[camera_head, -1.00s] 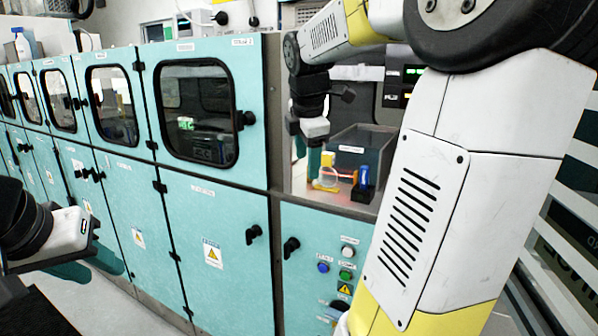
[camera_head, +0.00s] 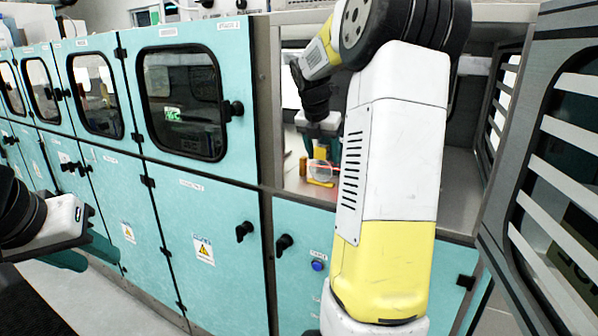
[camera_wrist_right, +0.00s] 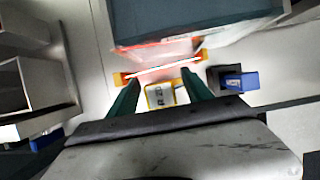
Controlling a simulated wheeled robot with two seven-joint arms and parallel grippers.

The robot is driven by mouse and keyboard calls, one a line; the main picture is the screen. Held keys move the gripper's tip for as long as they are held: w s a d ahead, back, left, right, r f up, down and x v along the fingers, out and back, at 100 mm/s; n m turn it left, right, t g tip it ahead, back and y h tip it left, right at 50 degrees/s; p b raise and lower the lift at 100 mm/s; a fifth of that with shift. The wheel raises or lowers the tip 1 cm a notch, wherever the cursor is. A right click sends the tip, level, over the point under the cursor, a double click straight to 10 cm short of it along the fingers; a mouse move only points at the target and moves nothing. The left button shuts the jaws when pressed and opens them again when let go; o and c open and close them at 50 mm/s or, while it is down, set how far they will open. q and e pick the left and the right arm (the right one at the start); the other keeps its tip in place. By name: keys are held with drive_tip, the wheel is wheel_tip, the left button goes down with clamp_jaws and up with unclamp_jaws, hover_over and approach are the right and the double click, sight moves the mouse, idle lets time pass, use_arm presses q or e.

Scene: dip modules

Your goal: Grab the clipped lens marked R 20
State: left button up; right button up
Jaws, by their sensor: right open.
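In the head view, a clear round lens with a yellow clip (camera_head: 321,172) stands on the bay floor below my right gripper (camera_head: 325,140). In the right wrist view, a yellow-edged piece with a pale label (camera_wrist_right: 160,96) lies between the two green fingertips of my right gripper (camera_wrist_right: 160,97). The label seems to begin with R, but it is too blurred to read fully. The right fingers are apart, with a visible gap on each side of the piece. My left gripper (camera_head: 82,254) is at the left edge, with its green fingers apart and empty, away from the bay.
A bar with yellow ends and a red glow (camera_wrist_right: 162,69) lies just beyond the fingertips. A blue piece in a black holder (camera_wrist_right: 240,81) is to the right. A dark teal-walled bin (camera_wrist_right: 195,22) stands behind. Closed teal cabinets (camera_head: 205,200) line the left.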

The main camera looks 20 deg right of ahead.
drive_tip(key=shift+w+d+f, duration=0.1)
drive_tip(key=shift+f, duration=0.3)
drive_tip(key=shift+c, duration=0.5)
clamp_jaws()
